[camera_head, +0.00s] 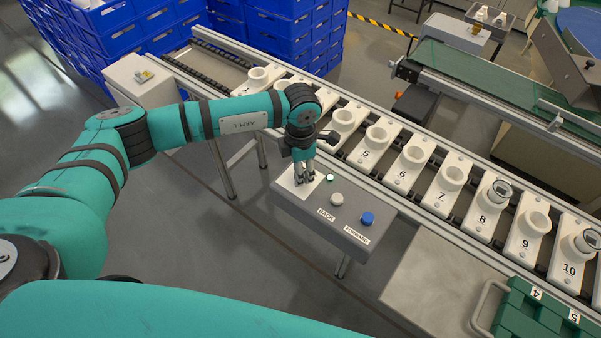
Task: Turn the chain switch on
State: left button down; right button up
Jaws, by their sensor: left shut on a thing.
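A grey control box (300,206) stands in the middle, beside the conveyor. A white plate (287,184) lies on the left part of its top. My left gripper (305,181) points down at this plate with its fingers shut on the chain switch. The fingers hide the switch, so I cannot tell which way it is turned. A small green indicator (329,177) sits just right of the fingers. A white button (337,199) by the BACK label and a blue button (367,218) by the FORWARD label are farther right. My right gripper is not in view.
A conveyor with numbered white sockets (410,165) runs behind the box; sockets 8 and 10 hold bulbs. A green crate (513,308) and a metal table (430,285) are at lower right. Blue bins (115,45) stand at the back left. The floor left of the box is clear.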

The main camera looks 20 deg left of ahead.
pick_arm(q)
jog(key=shift+m, duration=0.3)
jog(key=c, duration=0.9)
grip_release()
jog(key=shift+w, duration=0.1)
jog(key=shift+c, duration=0.2)
jog(key=shift+d, duration=0.1)
jog(key=shift+r, duration=0.45)
notch_tip(320, 180, up, 11)
jog(key=shift+a, duration=0.2)
jog(key=shift+f, duration=0.1)
